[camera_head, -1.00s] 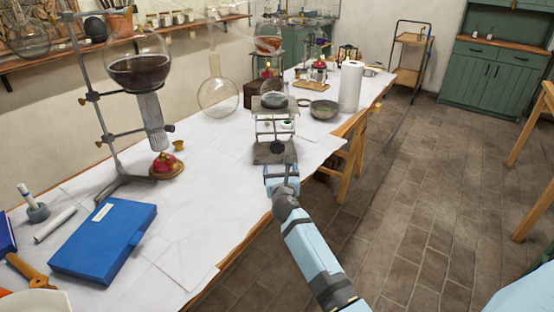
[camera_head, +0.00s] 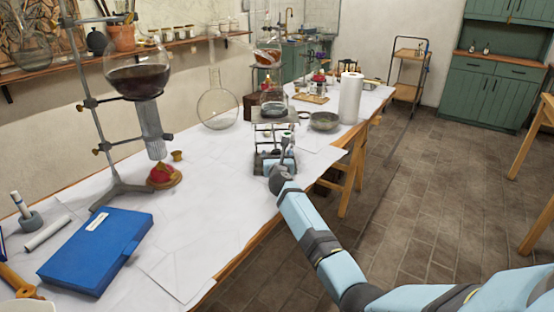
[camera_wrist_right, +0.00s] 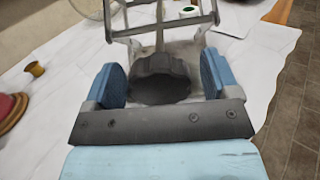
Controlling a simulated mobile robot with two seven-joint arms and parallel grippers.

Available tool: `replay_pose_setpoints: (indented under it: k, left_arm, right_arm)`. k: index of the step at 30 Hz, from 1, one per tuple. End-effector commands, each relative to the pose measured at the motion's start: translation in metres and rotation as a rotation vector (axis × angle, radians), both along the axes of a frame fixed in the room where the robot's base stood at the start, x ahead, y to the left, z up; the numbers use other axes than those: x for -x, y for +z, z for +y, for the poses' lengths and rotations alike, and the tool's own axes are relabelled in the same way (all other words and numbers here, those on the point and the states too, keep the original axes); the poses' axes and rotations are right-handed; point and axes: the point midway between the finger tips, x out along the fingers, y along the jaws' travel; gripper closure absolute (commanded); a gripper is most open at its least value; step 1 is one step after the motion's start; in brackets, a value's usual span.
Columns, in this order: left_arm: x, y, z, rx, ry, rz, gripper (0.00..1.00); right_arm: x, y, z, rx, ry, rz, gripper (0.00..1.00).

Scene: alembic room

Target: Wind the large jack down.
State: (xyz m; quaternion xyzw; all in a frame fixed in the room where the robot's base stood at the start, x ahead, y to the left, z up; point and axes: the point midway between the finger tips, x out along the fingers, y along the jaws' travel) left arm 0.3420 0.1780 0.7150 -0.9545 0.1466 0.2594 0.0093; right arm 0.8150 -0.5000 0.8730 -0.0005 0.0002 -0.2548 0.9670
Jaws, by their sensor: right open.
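The large jack (camera_head: 258,116) stands on the white-covered bench, with a raised top plate and crossed metal legs. A glass flask with a little dark liquid (camera_head: 274,103) rests on its top plate. My right gripper (camera_head: 276,167) is at the near side of the jack's base and hides part of it. In the right wrist view the jack's dark ridged knob (camera_wrist_right: 160,75) lies between the two blue fingers of my right gripper (camera_wrist_right: 160,82). The fingers are open, with gaps on both sides of the knob. My left gripper is not in view.
A metal bowl (camera_head: 324,121) and a white paper roll (camera_head: 350,98) stand right of the jack. A round flask of dark liquid (camera_head: 138,80) hangs on a stand at left. A blue case (camera_head: 97,250) lies nearer. Bare bench separates case and jack.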

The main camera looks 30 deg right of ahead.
Motion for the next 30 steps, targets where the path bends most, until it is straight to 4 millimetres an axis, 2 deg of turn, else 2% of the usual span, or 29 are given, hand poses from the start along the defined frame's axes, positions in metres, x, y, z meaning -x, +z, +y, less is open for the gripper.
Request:
replay_pose_setpoints:
  k: [7, 12, 14, 23, 30]
  left_arm:
    - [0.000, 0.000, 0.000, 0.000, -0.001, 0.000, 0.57]
    - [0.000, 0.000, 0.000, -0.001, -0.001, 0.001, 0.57]
    - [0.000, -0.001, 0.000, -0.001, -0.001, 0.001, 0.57]
    - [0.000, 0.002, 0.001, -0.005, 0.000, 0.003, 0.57]
    - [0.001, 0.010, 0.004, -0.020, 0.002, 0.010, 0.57]
  right_arm:
    - [0.000, 0.000, 0.000, 0.000, 0.000, 0.000, 0.19]
    - [0.000, 0.000, 0.000, 0.000, 0.000, 0.000, 0.58]
    - [0.000, 0.000, 0.000, 0.000, 0.000, 0.000, 0.68]
    - [0.000, 0.001, 0.000, 0.024, 0.001, 0.015, 0.68]
    - [0.000, 0.003, 0.001, 0.132, 0.001, 0.078, 0.68]
